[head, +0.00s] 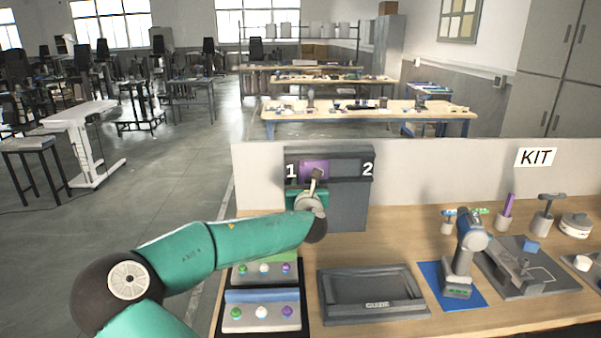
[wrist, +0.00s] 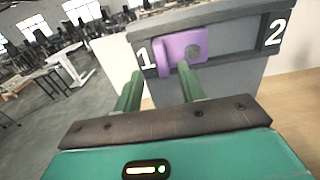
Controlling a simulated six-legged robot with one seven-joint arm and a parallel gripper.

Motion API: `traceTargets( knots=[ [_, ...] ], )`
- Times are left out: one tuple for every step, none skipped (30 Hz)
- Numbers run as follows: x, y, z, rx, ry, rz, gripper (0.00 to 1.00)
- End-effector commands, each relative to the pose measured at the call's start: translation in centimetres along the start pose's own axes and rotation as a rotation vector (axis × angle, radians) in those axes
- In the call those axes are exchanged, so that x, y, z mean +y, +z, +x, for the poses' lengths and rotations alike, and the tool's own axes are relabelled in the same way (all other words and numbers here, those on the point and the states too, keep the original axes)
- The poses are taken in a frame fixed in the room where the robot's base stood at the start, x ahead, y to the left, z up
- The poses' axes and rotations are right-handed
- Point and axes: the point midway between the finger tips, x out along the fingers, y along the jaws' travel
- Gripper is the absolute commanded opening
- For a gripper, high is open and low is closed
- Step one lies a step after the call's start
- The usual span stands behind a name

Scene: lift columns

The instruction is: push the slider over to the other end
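The purple slider (head: 308,167) sits at the left end of its dark slot, by the 1 label. The slot is in a grey upright housing (head: 347,205), with a 2 label at the right end. In the wrist view, the slider (wrist: 183,47) has an upright purple fin on its left side. My gripper (wrist: 159,72) is in front of the slider with its two green fingers apart. The fin shows between the fingertips. I cannot tell whether either finger touches it. In the head view, my wrist partly covers the housing and hides the fingers.
The slot right of the slider, toward 2, is clear. A white panel (head: 450,165) stands behind the housing. On the wooden table are an empty dark tray (head: 372,309), button boxes (head: 262,316) and a blue-grey tool (head: 464,250) on a blue mat.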

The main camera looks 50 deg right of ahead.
Motion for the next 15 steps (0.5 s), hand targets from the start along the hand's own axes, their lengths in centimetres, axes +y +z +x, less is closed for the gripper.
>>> traceTargets(
  knots=[
    [-0.1, 0.1, 1.1, -0.001, 0.0, -0.002, 0.4],
    [0.0, 0.0, 1.7, -0.001, 0.002, -0.001, 0.4],
    [-0.1, 0.0, 2.4, -0.001, 0.0, 0.0, 0.4],
    [0.0, 0.0, 3.0, -0.001, 0.001, 0.0, 0.4],
    [0.0, 0.0, 3.6, -0.001, 0.001, 0.0, 0.4],
    [0.1, 0.0, 4.4, -0.001, 0.002, -0.001, 0.4],
    [0.1, 0.0, 4.9, -0.001, 0.001, -0.001, 0.4],
    [0.1, 0.0, 5.4, 0.0, 0.002, 0.0, 0.4],
    [0.2, 0.0, 6.0, -0.001, 0.003, 0.0, 0.4],
    [0.2, 0.1, 6.4, -0.001, 0.003, 0.0, 0.4],
    [0.3, 0.0, 6.8, -0.001, 0.003, 0.0, 0.4],
    [0.4, 0.0, 7.2, 0.0, 0.004, 0.001, 0.4],
    [0.4, 0.0, 7.4, 0.0, 0.004, 0.001, 0.4],
    [0.4, 0.0, 7.6, 0.0, 0.004, 0.001, 0.4],
    [0.4, 0.0, 7.8, 0.0, 0.004, 0.002, 0.4]
  ],
)
